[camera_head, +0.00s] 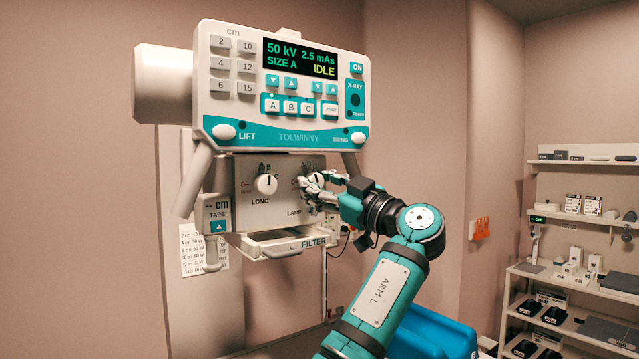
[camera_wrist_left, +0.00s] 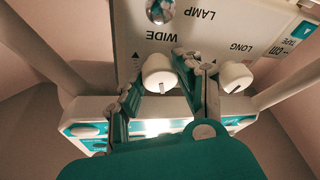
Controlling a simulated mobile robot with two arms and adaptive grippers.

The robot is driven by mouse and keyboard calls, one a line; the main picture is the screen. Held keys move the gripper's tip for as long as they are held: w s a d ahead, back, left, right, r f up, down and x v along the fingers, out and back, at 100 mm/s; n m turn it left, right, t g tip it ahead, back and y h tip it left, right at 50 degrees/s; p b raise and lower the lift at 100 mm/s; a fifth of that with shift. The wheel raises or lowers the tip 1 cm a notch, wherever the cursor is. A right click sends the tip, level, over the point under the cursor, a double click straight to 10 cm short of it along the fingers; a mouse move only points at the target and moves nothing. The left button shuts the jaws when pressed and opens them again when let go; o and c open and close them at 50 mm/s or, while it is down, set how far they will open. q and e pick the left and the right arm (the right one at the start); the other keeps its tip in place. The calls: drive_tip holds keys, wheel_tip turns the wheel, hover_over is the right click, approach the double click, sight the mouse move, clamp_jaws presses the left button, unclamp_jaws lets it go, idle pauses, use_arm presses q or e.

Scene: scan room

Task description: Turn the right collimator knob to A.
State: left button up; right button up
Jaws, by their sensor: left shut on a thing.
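The right collimator knob (camera_head: 317,179) is a small white knob on the front panel of the collimator box (camera_head: 243,190). In the left wrist view, upside down, the white knob (camera_wrist_left: 157,71) sits by the word WIDE with a short dark line on it. My left gripper (camera_head: 322,188) reaches it from the right, its fingers on either side, shut on the knob. The fingers hide part of the knob and its scale in the head view, so I cannot tell its setting. My right gripper is not in view.
The left knob (camera_head: 265,184), marked LONG, is close beside; it also shows in the wrist view (camera_wrist_left: 235,76). The teal and white console (camera_head: 290,135) above reads SIZE A and IDLE. The filter tray (camera_head: 280,246) is below. Shelves (camera_head: 575,262) stand far right.

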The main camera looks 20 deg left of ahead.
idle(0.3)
use_arm(q)
drive_tip(key=o, duration=1.1)
drive_tip(key=v, duration=1.2)
drive_tip(key=shift+w+f, duration=0.1)
